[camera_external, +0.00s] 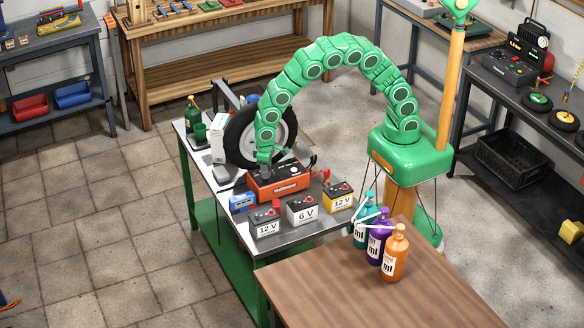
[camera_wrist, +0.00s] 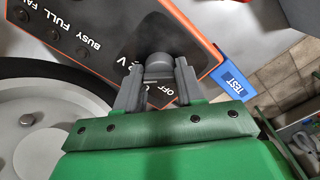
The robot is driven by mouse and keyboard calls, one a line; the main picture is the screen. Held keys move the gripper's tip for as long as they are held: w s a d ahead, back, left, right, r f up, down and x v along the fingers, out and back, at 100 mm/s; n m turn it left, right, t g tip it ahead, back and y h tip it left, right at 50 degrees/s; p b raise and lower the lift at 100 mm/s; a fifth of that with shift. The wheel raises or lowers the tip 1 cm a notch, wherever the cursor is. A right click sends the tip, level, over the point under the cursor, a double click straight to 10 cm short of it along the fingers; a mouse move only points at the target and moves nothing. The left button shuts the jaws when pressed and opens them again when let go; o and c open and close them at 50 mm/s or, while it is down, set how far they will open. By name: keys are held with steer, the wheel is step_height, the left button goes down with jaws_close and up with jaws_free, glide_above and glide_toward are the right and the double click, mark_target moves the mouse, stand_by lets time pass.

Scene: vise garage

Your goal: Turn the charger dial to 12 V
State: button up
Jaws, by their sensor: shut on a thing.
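The charger is an orange-red box (camera_external: 277,185) with a black top panel, standing on the metal bench. In the wrist view the charger (camera_wrist: 98,13) fills the upper left, with BUSY, FULL and OFF lettering and a partly covered V mark. The grey dial (camera_wrist: 158,66) sits between the two fingers of my gripper (camera_wrist: 158,84), which is shut on it. My gripper (camera_external: 265,161) reaches down onto the charger's left end in the external view, where the dial is hidden. The fingers cover part of the scale, so the dial's setting cannot be read.
Three batteries stand in front of the charger, marked 12 V (camera_external: 266,228), 6 V (camera_external: 302,213) and 12 V (camera_external: 338,197). A blue tester (camera_external: 242,202) sits close by at left. A tire (camera_external: 243,138) stands behind. Bottles (camera_external: 394,258) stand on the wooden table.

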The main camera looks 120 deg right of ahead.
steer(key=shift+m, duration=0.9)
steer(key=o, duration=1)
steer(key=shift+r, duration=0.1)
step_height(320, 180, up, 7)
steer(key=shift+f, duration=0.15)
steer(key=shift+r, duration=0.5)
